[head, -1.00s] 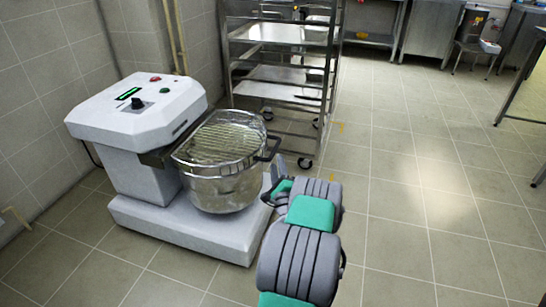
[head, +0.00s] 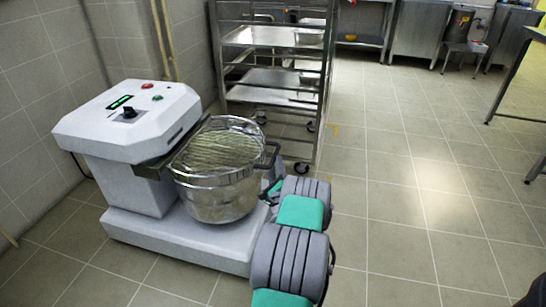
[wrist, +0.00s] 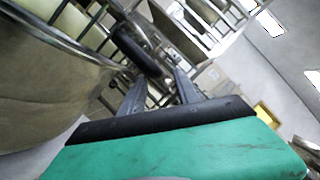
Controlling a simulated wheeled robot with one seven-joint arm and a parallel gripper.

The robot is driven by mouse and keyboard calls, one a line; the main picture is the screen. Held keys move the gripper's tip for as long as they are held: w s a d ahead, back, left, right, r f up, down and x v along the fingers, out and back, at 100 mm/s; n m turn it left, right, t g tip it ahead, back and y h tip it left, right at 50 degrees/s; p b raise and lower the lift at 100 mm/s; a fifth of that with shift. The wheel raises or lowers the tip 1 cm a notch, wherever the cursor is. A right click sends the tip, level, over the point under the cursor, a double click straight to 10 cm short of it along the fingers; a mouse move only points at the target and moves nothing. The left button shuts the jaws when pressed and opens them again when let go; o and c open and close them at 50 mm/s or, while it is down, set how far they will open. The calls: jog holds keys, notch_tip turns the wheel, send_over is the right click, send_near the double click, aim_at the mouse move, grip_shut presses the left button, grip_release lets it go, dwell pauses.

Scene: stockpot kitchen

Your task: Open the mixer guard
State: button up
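The mixer (head: 130,110) is a white machine at the left of the head view, with a metal bowl (head: 218,198). Its wire guard (head: 217,143) lies flat over the bowl, closed. A dark guard handle (head: 274,157) sticks out at the guard's right side. The handle also shows in the wrist view as a thick black bar (wrist: 138,48). My gripper (wrist: 160,76) is open, its two fingers pointing at the handle. The bar's near end appears between or just beyond the fingertips; contact is unclear. In the head view my arm hides most of the gripper, beside the bowl's right side.
A steel tray rack (head: 270,80) on wheels stands close behind the mixer. A tiled wall (head: 45,120) is at the left. Steel counters (head: 418,30) stand at the back, and a table (head: 525,95) is at the right edge. The floor (head: 400,200) at right is clear.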

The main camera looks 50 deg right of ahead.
aim_at(275, 155)
jog(key=x, duration=0.4)
jog(key=shift+w+d+p, duration=0.2)
jog(key=shift+w+p, duration=0.05)
jog(key=shift+p, duration=0.05)
grip_shut()
jog(key=shift+r, duration=0.1)
dwell(1.0)
